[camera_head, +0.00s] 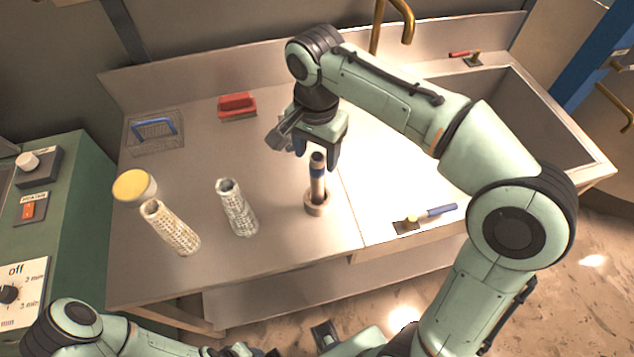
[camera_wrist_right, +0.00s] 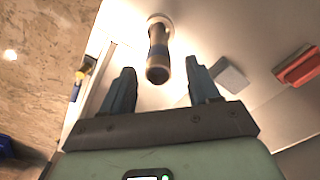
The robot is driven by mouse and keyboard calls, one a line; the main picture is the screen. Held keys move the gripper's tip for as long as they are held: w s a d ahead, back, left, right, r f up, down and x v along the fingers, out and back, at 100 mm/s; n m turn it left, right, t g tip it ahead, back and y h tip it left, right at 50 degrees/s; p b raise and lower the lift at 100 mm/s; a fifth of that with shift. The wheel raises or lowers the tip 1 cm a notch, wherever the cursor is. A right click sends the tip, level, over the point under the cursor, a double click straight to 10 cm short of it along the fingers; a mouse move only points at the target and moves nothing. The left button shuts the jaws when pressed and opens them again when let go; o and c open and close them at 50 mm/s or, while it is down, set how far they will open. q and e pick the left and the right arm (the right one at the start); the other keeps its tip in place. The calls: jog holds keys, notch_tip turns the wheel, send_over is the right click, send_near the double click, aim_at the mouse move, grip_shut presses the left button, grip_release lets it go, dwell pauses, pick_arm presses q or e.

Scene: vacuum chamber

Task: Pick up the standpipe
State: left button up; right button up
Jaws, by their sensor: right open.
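The standpipe (camera_head: 317,182) stands upright on the steel counter, a narrow tube with a dark blue band and a wider round foot. In the right wrist view the standpipe (camera_wrist_right: 158,52) points toward the camera, its top end near the gap between the fingers. My right gripper (camera_head: 324,156) is open and points down just above and around the top of the pipe. The wrist view shows its two fingertips (camera_wrist_right: 160,70) apart, one on each side of the pipe, with gaps visible. My left arm shows at the bottom left; its fingers are not clear.
Two perforated pale cylinders (camera_head: 237,208) (camera_head: 171,228) and a yellow-topped round item (camera_head: 135,186) stand to the left. A red block-like tool (camera_head: 237,105) lies behind. The sink (camera_head: 520,110) is at the back right.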

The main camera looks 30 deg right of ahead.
aim_at(317, 183)
notch_tip(317, 183, down, 4)
jog(key=shift+s+f+b, duration=0.1)
jog(key=shift+f+b, duration=0.05)
jog(key=shift+b, duration=0.2)
grip_shut()
